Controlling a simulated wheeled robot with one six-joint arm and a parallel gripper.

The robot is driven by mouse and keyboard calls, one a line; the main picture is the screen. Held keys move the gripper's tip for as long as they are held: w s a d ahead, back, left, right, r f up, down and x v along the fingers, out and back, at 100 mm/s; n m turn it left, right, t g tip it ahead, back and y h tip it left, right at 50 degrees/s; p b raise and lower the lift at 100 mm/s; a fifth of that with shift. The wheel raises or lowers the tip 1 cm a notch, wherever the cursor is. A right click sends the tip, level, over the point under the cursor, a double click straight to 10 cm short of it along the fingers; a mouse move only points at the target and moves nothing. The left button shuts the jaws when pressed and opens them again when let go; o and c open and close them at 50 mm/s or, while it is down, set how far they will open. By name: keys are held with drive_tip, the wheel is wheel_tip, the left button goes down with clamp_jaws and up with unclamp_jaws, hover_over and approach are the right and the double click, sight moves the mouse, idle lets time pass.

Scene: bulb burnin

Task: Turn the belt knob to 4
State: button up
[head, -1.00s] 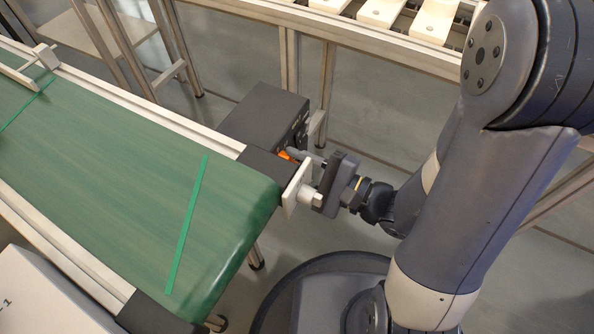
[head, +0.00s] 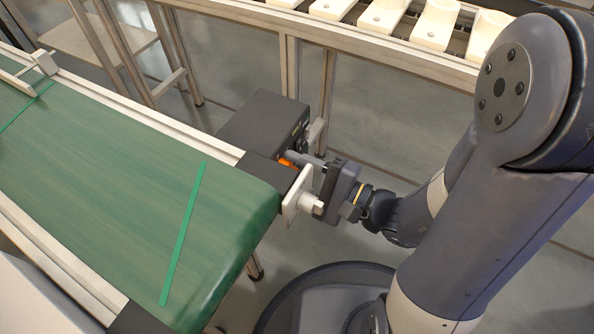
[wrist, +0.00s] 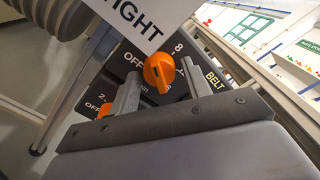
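The belt knob (wrist: 158,70) is orange and sits on a dark panel (wrist: 133,60) beside the word BELT, with OFF and 8 marked around it. Which mark it points to I cannot tell; a 4 cannot be made out. My gripper (wrist: 161,74) is open, with one finger on each side of this knob. A gap seems to show on both sides; contact is unclear. In the head view my gripper (head: 312,167) is at the end of the dark control box (head: 262,118), where a bit of orange (head: 286,163) shows. The knob's face is hidden there.
A second orange knob (wrist: 105,110) is at the lower left of the panel. A white plate (wrist: 128,18) ending in "IGHT" covers part of the panel. The green conveyor belt (head: 110,170) lies left. A rack (head: 370,45) with white holders stands behind.

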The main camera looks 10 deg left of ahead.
drive_tip(key=shift+o, duration=0.7)
drive_tip(key=shift+d, duration=0.1)
drive_tip(key=p+v, duration=0.1)
drive_tip(key=v, duration=0.9)
drive_tip(key=shift+s+d, duration=0.15)
drive_tip(key=shift+d, duration=0.1)
drive_tip(key=shift+f, duration=0.1)
drive_tip(key=shift+a, duration=0.15)
drive_tip(key=x, duration=0.9)
drive_tip(key=shift+a+b, duration=0.15)
drive_tip(key=shift+b, duration=0.3)
idle(0.5)
